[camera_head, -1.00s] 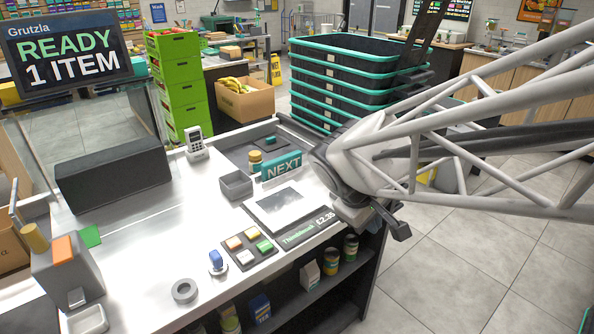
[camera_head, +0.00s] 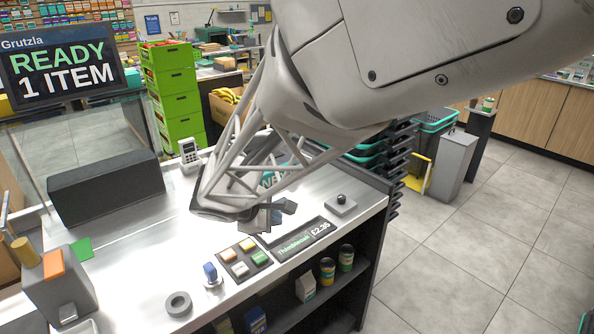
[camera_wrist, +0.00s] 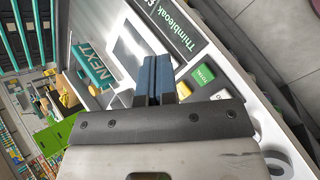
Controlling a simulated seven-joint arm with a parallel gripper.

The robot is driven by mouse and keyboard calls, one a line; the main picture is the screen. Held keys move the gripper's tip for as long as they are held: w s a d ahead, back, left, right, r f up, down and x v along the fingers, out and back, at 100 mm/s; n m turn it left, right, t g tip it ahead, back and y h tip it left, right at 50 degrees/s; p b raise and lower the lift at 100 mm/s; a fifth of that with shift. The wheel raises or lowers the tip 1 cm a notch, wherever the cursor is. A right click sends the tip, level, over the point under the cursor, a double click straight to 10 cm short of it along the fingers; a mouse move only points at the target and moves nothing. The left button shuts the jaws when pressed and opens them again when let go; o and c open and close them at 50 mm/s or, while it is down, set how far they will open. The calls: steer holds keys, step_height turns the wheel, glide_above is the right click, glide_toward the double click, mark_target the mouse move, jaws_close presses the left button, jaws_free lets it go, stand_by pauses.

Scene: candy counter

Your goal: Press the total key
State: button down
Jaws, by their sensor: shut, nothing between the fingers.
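The keypad (camera_head: 252,270) lies on the counter with orange, yellow, white and green keys. The green key (camera_head: 260,258) is at its right front; in the wrist view the green key (camera_wrist: 203,75) reads TOTAL and lies just right of the fingers. My gripper (camera_head: 266,226) is over the counter, behind the keypad and apart from the green key in the head view. Its blue fingers (camera_wrist: 154,78) are together and empty. A yellow key (camera_wrist: 183,90) shows beside them; the orange key is hidden in the wrist view.
The Thimbleoak price display (camera_head: 303,240) lies right of the keypad. A blue-handled stamp (camera_head: 211,275) and a grey ring (camera_head: 178,304) stand to its left. The NEXT sign (camera_wrist: 95,67) is behind my gripper. A monitor (camera_head: 62,67) reads READY 1 ITEM.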

steer(key=n+t, duration=0.1)
steer(key=n, duration=0.1)
glide_above(260, 258)
steer(key=shift+f, duration=0.7)
steer(key=shift+f, duration=0.15)
steer(key=shift+f, duration=4.25)
steer(key=shift+f, duration=0.75)
steer(key=shift+r, duration=0.8)
steer(key=shift+r, duration=0.15)
steer(key=shift+r, duration=2.35)
